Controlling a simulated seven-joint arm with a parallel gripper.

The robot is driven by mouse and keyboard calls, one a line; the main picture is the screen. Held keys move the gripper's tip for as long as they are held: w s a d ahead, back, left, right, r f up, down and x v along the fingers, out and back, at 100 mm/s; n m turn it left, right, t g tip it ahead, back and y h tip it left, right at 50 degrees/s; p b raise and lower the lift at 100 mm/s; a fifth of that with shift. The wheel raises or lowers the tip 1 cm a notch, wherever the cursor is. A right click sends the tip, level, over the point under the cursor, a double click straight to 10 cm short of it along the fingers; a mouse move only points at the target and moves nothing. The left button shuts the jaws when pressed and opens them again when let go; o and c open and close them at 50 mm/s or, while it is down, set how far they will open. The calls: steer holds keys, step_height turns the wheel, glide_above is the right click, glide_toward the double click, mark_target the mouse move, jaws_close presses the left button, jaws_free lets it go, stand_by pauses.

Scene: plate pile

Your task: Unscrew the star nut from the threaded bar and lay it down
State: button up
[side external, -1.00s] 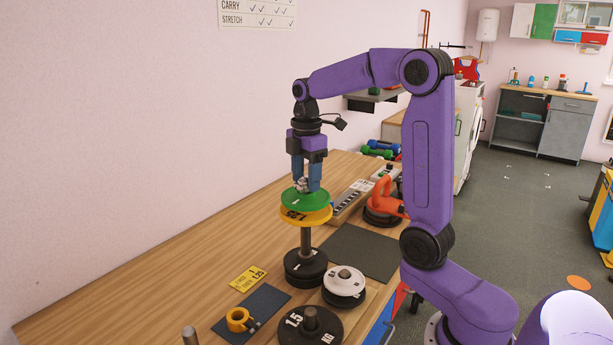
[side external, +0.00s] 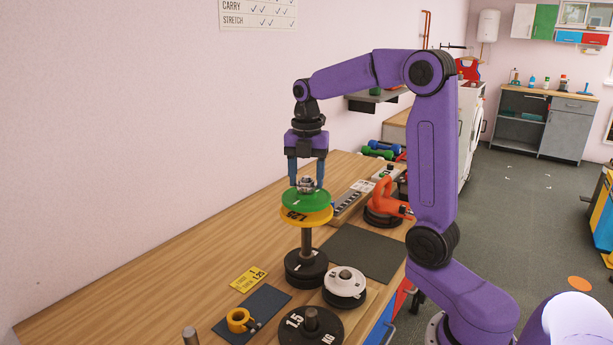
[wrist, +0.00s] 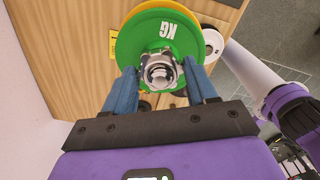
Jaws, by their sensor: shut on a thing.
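The silver star nut (side external: 308,184) sits on top of the green plate, at the upper end of the upright bar (side external: 306,243). In the wrist view the nut (wrist: 158,68) shows end-on, with a round bar end in its middle. My gripper (side external: 307,187) points straight down, with one blue finger on each side of the nut. It is shut on the nut; in the wrist view the fingers (wrist: 160,80) flank it. The bar's thread is hidden by the nut and plates.
A green plate (side external: 306,201) and a yellow plate (side external: 293,219) are high on the bar, with black plates (side external: 305,268) at its foot. A dark mat (side external: 365,250) is bare.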

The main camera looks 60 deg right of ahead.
steer(key=n, duration=0.4)
steer(key=shift+s+a+n, duration=0.1)
steer(key=shift+s+n, duration=0.1)
steer(key=shift+n, duration=0.2)
steer(key=n, duration=0.3)
steer(key=shift+n, duration=0.4)
steer(key=o, duration=1.1)
steer(key=shift+c, duration=0.2)
steer(key=shift+w, duration=0.1)
